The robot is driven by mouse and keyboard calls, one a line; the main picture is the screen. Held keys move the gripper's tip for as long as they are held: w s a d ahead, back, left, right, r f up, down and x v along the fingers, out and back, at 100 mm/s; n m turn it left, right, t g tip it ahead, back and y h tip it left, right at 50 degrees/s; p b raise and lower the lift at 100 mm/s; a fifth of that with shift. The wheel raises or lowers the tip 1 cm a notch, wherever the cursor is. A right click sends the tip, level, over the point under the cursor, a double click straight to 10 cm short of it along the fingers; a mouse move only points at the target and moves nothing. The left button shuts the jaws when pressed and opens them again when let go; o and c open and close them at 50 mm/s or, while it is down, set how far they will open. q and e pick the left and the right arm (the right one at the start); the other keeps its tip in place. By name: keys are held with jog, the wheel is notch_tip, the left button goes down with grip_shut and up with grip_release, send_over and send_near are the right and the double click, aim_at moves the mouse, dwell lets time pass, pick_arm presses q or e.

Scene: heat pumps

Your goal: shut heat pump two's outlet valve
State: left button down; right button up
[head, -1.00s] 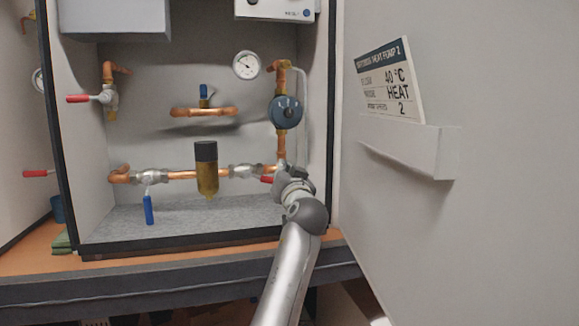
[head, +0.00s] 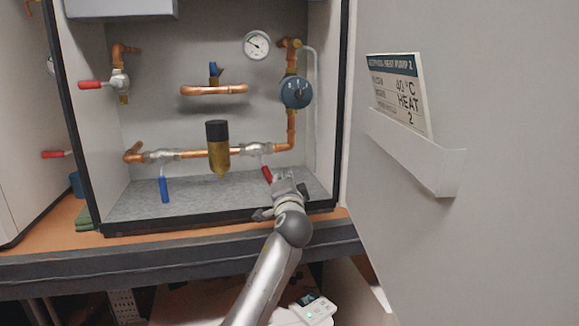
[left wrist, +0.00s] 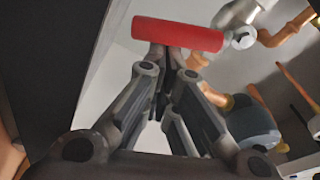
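The open cabinet has a door card (head: 397,95) that reads heat pump 2. On its lower copper pipe, a right-hand valve (head: 258,148) has a red lever (head: 267,175) hanging down, tilted slightly right. My left gripper (head: 279,178) is just right of that lever's lower end. In the left wrist view, the fingers (left wrist: 166,62) are closed together, and the red lever (left wrist: 178,34) lies crosswise at their tips, not between them. Whether they touch is unclear. Another red lever (head: 90,85) points left on the upper left pipe. I cannot tell which valve is the outlet. My right gripper is out of view.
A blue lever (head: 164,190) hangs at lower left. A brown filter (head: 218,155), round blue pump (head: 296,92) and gauge (head: 257,45) crowd the pipes. The open door (head: 490,130) stands right, with a card holder (head: 420,155). The cabinet floor (head: 215,200) is mostly clear.

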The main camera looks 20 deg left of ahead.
pick_arm(q)
jog(key=shift+s+a+f, duration=0.4)
jog(key=shift+a+f, duration=0.25)
jog(key=shift+a, duration=0.1)
jog(key=shift+s+a+f, duration=0.25)
jog(key=shift+a+f, duration=0.05)
jog(key=shift+a, duration=0.1)
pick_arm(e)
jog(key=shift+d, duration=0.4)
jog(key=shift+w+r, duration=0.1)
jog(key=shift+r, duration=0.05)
